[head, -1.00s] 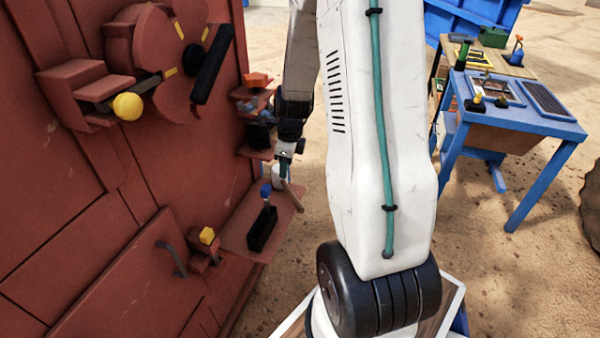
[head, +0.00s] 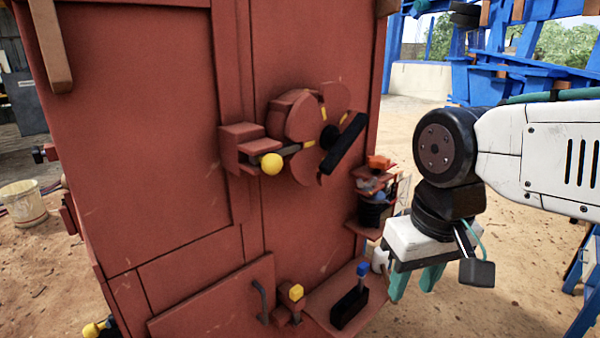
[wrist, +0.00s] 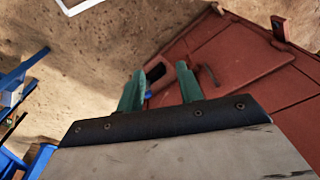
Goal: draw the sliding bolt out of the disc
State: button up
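The sliding bolt ends in a yellow ball knob (head: 271,164), its grey bar running right from a red bracket (head: 245,140) to the disc. The red lobed disc (head: 330,115) on the machine's face has yellow marks and a black bar handle (head: 343,144) across it. The bar's end is hidden at the disc's edge. My gripper (head: 415,280) is right of the machine, pointing down, apart from the bolt and lower than it. In the wrist view its two green fingers (wrist: 158,88) stand apart with nothing between them.
A red shelf (head: 325,295) with a black holder (head: 349,306) juts out low on the machine. A small side shelf (head: 368,228) holds several items. A yellow-topped latch (head: 296,292) and a grey handle (head: 262,300) are below the bolt. Space before the bolt is clear.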

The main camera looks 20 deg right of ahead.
aim_at(272, 162)
jog(key=z, duration=0.5)
jog(key=k, duration=1.2)
jog(key=z, duration=1)
jog(key=i, duration=1.15)
jog(key=u, duration=0.75)
jog(key=i, duration=0.4)
jog(key=u, duration=0.55)
